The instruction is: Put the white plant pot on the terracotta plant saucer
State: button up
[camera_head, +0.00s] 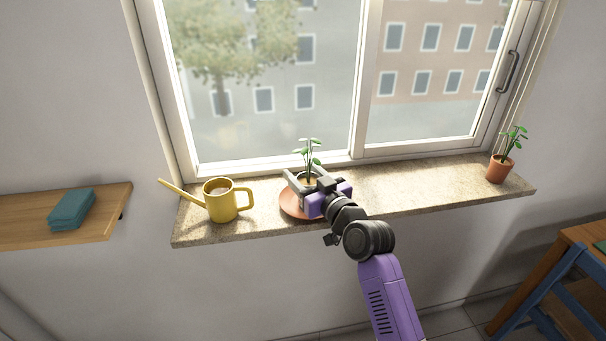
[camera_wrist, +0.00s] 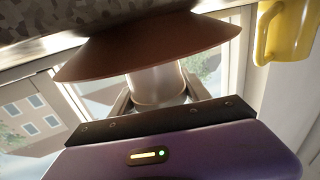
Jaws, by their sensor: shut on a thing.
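The white plant pot (camera_wrist: 156,85) with a green plant (camera_head: 309,157) is upright between the fingers of my gripper (camera_head: 308,180), which is shut on it. The terracotta plant saucer (camera_head: 290,205) lies on the window sill, under the pot and gripper. In the wrist view, which looks upside down, the saucer (camera_wrist: 150,45) fills the top middle and the pot's base meets its surface or is very close. I cannot tell whether they touch. My gripper hides most of the pot in the head view.
A yellow watering can (camera_head: 221,202) stands left of the saucer, its handle near it. A small terracotta pot with a plant (camera_head: 498,169) stands at the sill's right end. The stone sill (camera_head: 420,188) between is clear. A window is behind; a wooden shelf (camera_head: 30,218) holds teal cloths (camera_head: 72,208).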

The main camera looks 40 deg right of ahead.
jog(key=shift+f, duration=0.2)
jog(key=o, duration=1.5)
jog(key=shift+o, duration=0.2)
jog(key=shift+r, duration=0.1)
